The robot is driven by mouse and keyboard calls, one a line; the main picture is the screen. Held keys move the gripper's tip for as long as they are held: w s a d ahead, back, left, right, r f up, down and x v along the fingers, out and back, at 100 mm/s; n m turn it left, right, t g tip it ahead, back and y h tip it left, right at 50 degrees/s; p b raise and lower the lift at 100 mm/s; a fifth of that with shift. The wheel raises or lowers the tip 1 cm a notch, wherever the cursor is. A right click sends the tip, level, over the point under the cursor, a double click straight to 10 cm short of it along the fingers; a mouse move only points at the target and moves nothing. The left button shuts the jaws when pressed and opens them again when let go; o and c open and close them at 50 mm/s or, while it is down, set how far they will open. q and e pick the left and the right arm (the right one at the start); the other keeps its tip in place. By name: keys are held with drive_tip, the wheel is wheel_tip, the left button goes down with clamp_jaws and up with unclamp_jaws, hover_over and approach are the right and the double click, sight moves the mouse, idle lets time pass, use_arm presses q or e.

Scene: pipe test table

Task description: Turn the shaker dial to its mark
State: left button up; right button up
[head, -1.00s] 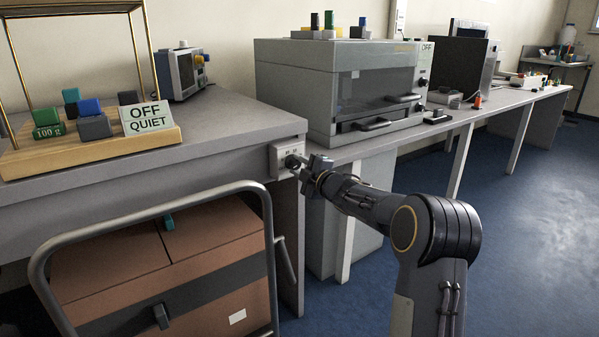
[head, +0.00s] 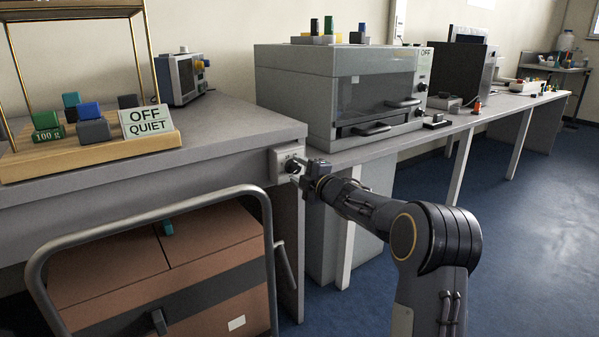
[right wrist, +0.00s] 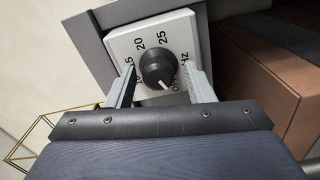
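The shaker dial (right wrist: 158,70) is a round black knob with a white pointer line, on a white panel (right wrist: 118,42) marked 20, 25 and Hz. Its pointer faces down and slightly right in the right wrist view, near partly hidden lettering. In the head view the dial (head: 292,166) sits on the bench's front edge. My right gripper (right wrist: 158,68) is open, one finger on each side of the dial, with gaps showing between fingers and knob. It also shows in the head view (head: 304,172) close to the panel. My left gripper is out of view.
An "OFF QUIET" sign (head: 150,120) stands on a wooden platform with coloured weights on the bench. A cart (head: 150,210) with a brown box (head: 140,262) stands below, left of my arm. A grey oven-like cabinet (head: 345,90) stands behind. Blue floor is open at right.

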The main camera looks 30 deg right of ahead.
drive_tip(key=shift+s+d+p, duration=0.15)
drive_tip(key=shift+s+p, duration=0.1)
drive_tip(key=shift+s, duration=1.7)
drive_tip(key=shift+s+d+p, duration=0.15)
drive_tip(key=shift+s+p, duration=0.1)
drive_tip(key=shift+s, duration=1.7)
